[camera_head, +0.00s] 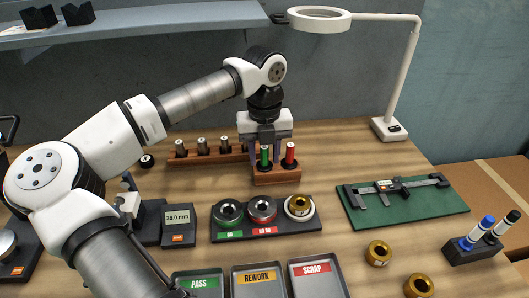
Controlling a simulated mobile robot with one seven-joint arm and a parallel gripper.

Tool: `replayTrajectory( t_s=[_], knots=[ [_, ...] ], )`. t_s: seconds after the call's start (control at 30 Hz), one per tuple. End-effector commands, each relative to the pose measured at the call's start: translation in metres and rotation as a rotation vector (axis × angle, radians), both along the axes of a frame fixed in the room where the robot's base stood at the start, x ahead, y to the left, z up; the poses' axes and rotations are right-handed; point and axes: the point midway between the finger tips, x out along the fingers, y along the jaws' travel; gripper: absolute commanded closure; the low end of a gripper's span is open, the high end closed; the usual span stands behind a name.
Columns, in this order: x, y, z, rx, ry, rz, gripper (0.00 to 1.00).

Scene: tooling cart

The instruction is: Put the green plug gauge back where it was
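The green plug gauge (265,157) stands upright in a wooden block (277,178), at the left of a red plug gauge (291,156). My gripper (266,160) points down over the block from behind. Its two dark fingers appear on either side of the green gauge's handle, with a small gap visible at the right finger. The gripper looks open. The gauge's lower end is hidden in the block.
A wooden rack (212,158) with several silver-topped pins adjoins the block's left. In front are a ring gauge stand (268,235) and trays marked PASS, REWORK (258,278) and SCRAP. A green mat (410,215) with a caliper lies right. A lamp (391,130) stands behind.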

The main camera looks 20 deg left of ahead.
Motion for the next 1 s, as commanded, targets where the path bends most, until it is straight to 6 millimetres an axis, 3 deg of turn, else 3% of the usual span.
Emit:
replayTrajectory(
  t_s=[0.5, 0.7, 1.0],
  knots=[
    [0.002, 0.001, 0.104, 0.001, -0.003, 0.001, 0.63],
    [0.002, 0.001, 0.121, 0.001, -0.001, 0.000, 0.63],
    [0.002, 0.001, 0.123, 0.000, -0.001, -0.001, 0.63]
  ],
)
